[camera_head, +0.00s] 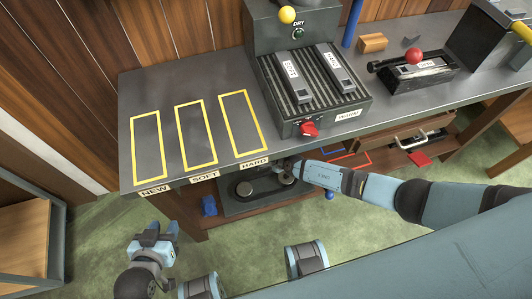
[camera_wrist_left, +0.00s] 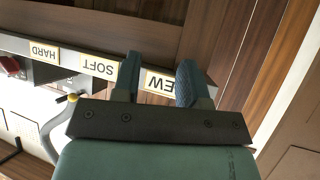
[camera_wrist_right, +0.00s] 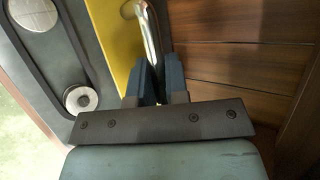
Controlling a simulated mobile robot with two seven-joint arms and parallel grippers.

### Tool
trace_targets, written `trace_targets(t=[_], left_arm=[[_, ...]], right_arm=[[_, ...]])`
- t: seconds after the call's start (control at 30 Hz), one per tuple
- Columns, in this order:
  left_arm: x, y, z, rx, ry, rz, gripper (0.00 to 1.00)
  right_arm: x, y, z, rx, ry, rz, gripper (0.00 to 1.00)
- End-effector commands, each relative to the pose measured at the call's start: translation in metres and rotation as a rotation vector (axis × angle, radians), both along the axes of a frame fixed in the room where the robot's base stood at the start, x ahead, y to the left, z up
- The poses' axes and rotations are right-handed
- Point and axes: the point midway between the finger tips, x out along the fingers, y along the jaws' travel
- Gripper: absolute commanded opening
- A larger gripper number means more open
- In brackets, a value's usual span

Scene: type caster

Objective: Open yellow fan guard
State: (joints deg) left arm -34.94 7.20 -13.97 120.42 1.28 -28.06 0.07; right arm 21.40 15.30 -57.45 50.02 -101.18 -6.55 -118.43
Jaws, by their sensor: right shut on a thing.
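The yellow fan guard (camera_wrist_right: 118,30) shows in the right wrist view as a flat yellow panel beside a dark plate. A shiny bent metal handle (camera_wrist_right: 150,35) stands by its right edge. My right gripper (camera_wrist_right: 155,72) is shut on this handle. In the head view, my right gripper (camera_head: 297,170) reaches under the bench's front edge to a dark machine (camera_head: 258,188), and the guard is hidden there. My left gripper (camera_head: 154,229) hangs empty in front of the bench's left end. The left wrist view shows its two fingers (camera_wrist_left: 158,82) apart.
The grey bench (camera_head: 160,95) has yellow-outlined areas marked NEW, SOFT and HARD. A heater (camera_head: 345,110) with a red knob stands on it. A lower wooden shelf (camera_head: 355,165) runs beneath. A pulley (camera_wrist_right: 81,98) and belt lie beside the guard. Green floor is free in front.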

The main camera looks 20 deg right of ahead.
Motion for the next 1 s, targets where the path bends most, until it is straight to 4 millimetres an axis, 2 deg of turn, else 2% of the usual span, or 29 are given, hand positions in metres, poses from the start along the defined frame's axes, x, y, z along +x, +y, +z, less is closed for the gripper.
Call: trace_targets(t=[0.13, 0.17, 0.23, 0.27, 0.53, 0.67, 1.0], left_arm=[[0.000, 0.000, 0.000, 0.000, 0.000, 0.000, 0.39], [0.000, 0.000, 0.000, 0.000, 0.000, 0.000, 0.39], [0.000, 0.000, 0.000, 0.000, 0.000, 0.000, 0.39], [0.000, 0.000, 0.000, 0.000, 0.000, 0.000, 0.39], [0.000, 0.000, 0.001, 0.001, 0.001, -0.001, 0.39], [0.000, 0.000, 0.009, -0.001, 0.003, 0.001, 0.39], [-0.005, 0.005, 0.030, -0.003, 0.044, 0.015, 0.39]], right_arm=[[0.002, 0.000, 0.002, 0.001, -0.004, -0.002, 0.00], [0.002, 0.000, 0.002, 0.001, -0.004, -0.002, 0.19], [0.001, 0.000, 0.001, 0.000, -0.003, -0.001, 0.35], [0.001, 0.000, 0.001, 0.000, -0.003, -0.001, 0.40], [-0.001, 0.000, 0.001, 0.000, -0.001, 0.000, 0.40], [-0.008, -0.005, 0.008, -0.001, 0.001, -0.001, 0.40], [-0.063, -0.034, 0.049, 0.001, 0.002, -0.002, 0.40]])
